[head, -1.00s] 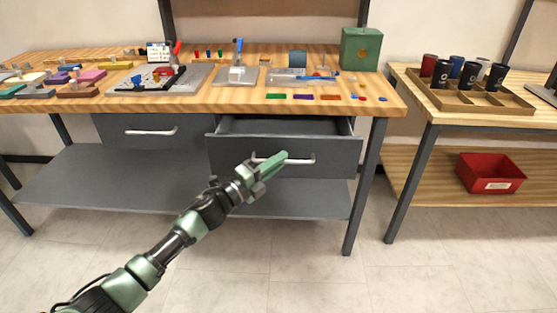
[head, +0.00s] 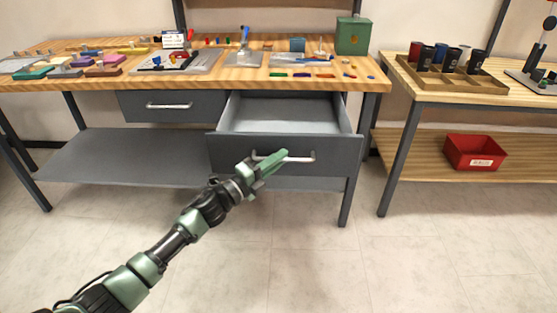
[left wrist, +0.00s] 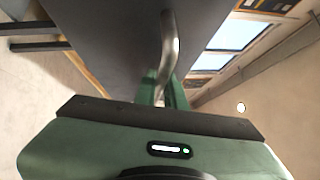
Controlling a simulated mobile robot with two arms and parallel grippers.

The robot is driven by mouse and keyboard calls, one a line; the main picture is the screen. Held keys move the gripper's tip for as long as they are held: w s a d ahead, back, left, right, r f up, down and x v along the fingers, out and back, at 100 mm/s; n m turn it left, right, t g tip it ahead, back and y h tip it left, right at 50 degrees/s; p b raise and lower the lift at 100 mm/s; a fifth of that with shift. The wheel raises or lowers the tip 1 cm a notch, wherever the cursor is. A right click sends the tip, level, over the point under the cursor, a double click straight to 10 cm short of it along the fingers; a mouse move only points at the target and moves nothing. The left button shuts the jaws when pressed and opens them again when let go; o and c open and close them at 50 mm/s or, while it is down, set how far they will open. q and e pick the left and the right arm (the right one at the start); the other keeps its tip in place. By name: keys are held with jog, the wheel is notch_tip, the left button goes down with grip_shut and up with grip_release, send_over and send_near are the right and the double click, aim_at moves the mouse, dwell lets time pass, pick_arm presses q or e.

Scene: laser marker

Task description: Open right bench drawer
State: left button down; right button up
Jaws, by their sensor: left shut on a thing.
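The right bench drawer (head: 225,150) is dark grey and stands well out from under the wooden bench top. Its light grey inside (head: 285,113) shows and looks empty. A silver bar handle (head: 301,158) runs across its front. My left gripper (head: 272,161) is shut on this handle, near its left part. In the left wrist view, the green fingers (left wrist: 162,92) are on either side of the silver handle (left wrist: 169,45), with the dark drawer front beyond. My right gripper is not in view.
The left bench drawer (head: 190,106) is closed. A grey lower shelf (head: 130,155) lies under the bench. Tools and parts cover the bench top (head: 215,80). A second bench at the right holds a cup tray (head: 455,80) and a red bin (head: 474,152). The floor in front is clear.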

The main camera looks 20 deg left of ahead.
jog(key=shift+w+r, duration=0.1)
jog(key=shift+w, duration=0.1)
pick_arm(q)
jog(key=c, duration=1.5)
grip_release()
jog(key=shift+a, duration=0.1)
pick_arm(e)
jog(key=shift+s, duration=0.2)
pick_arm(q)
jog(key=shift+s+a+f, duration=0.15)
jog(key=shift+s, duration=0.15)
jog(key=shift+v, duration=3.55)
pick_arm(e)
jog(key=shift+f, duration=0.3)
